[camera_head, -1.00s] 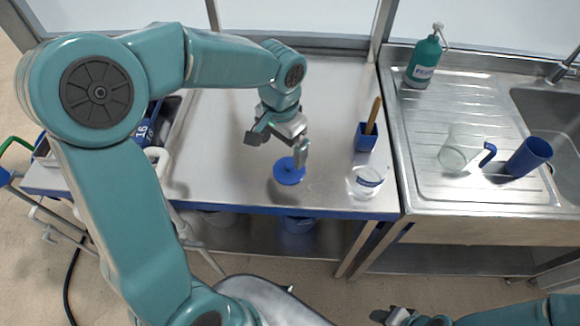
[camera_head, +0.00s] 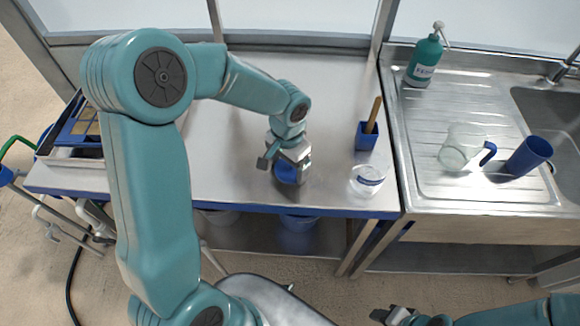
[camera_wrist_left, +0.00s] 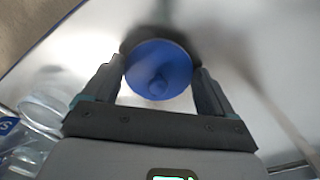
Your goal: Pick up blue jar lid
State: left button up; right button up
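The blue jar lid (camera_head: 287,173) lies on the metal table near its front edge, partly hidden by my left gripper (camera_head: 284,168).
A clear jar (camera_head: 366,181) stands right of the lid. Behind it is a blue holder (camera_head: 366,136) with a wooden stick. The sink unit on the right carries a green bottle (camera_head: 424,62), a glass jug (camera_head: 460,150) and a blue cup (camera_head: 528,155). The table's left-middle is clear.

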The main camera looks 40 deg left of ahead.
pick_arm(q)
jog(key=shift+c, duration=0.6)
